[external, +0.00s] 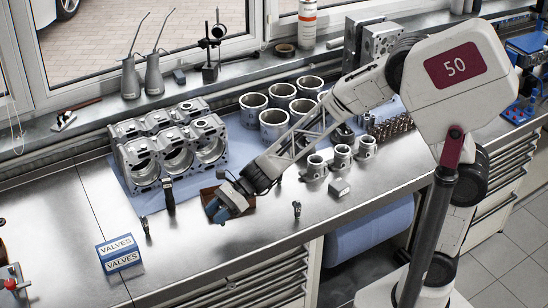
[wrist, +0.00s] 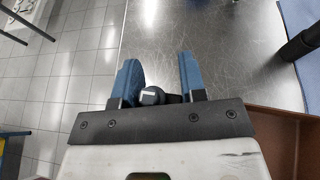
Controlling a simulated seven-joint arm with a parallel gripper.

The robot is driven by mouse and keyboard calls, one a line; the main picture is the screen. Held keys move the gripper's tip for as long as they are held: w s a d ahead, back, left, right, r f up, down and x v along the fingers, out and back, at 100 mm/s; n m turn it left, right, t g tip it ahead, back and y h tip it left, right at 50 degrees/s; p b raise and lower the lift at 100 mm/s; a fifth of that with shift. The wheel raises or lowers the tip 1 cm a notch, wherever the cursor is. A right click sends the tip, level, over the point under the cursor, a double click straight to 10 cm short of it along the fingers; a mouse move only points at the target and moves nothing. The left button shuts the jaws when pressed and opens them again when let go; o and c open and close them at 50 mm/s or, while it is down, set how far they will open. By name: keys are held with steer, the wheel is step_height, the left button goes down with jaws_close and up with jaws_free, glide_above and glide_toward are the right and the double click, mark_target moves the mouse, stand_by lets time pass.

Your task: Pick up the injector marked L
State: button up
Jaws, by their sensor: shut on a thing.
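My gripper (external: 218,209) has blue fingers and is low over the bench, at a small brown tray. In the wrist view my gripper (wrist: 160,80) is shut on a dark, rounded part (wrist: 152,97) with a small pale mark, which looks like the end of an injector. I cannot read a letter on it, and the rest of it is hidden. A small dark injector-like part (external: 146,227) stands on the bench to the left of my gripper. Another (external: 297,209) stands to the right. Their marks are too small to read.
The brown tray (wrist: 265,130) lies beside the fingers. A taller black part (external: 169,197) stands between my gripper and the engine block (external: 145,170). Several cylinder liners (external: 253,104) stand behind, a blue VALVES box (external: 119,254) at front left. The bench front is mostly bare.

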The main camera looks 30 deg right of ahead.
steer(key=shift+s+d+r, duration=0.1)
steer(key=shift+s+d, duration=0.8)
steer(key=shift+d, duration=0.15)
